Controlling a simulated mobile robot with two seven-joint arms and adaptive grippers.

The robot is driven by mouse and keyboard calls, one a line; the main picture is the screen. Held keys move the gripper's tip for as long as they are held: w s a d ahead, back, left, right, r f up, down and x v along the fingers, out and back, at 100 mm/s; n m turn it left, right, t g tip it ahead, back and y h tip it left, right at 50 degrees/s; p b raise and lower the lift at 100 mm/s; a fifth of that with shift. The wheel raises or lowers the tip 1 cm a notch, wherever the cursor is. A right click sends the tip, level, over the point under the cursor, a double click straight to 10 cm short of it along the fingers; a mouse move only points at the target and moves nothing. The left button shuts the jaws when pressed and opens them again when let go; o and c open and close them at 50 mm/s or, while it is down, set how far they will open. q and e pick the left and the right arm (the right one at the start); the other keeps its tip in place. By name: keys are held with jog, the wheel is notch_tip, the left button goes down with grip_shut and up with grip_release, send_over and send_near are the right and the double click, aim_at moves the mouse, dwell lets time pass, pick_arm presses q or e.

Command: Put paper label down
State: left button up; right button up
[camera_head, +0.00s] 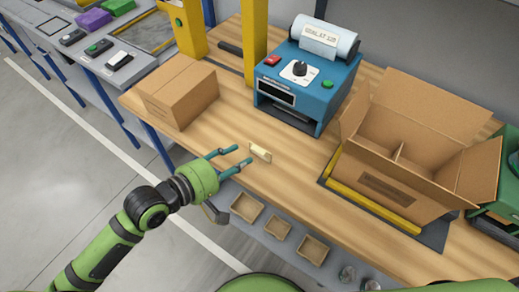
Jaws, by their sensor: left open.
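A small cream paper label (260,153) is on the wooden bench top (300,185), near its front edge. It appears to stand tilted rather than lie flat, though it is small in view. My left gripper (243,155) comes in from the left, with its two teal fingers spread apart. The fingertips are just left of the label, and a small gap shows between them and it. Nothing shows between the fingers. My right gripper is not in the picture.
A blue label machine (291,95) stands behind the label. A closed carton (178,95) is at the left, and an open divided carton (385,165) at the right. Small open trays (246,206) sit below the bench's front edge. Bare wood surrounds the label.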

aim_at(259, 149)
pick_arm(q)
jog(key=p+x, duration=0.1)
jog(key=x, duration=0.5)
jog(key=shift+w+d+f, duration=0.1)
jog(key=shift+w+f, duration=0.05)
jog(key=shift+f, duration=0.15)
grip_shut()
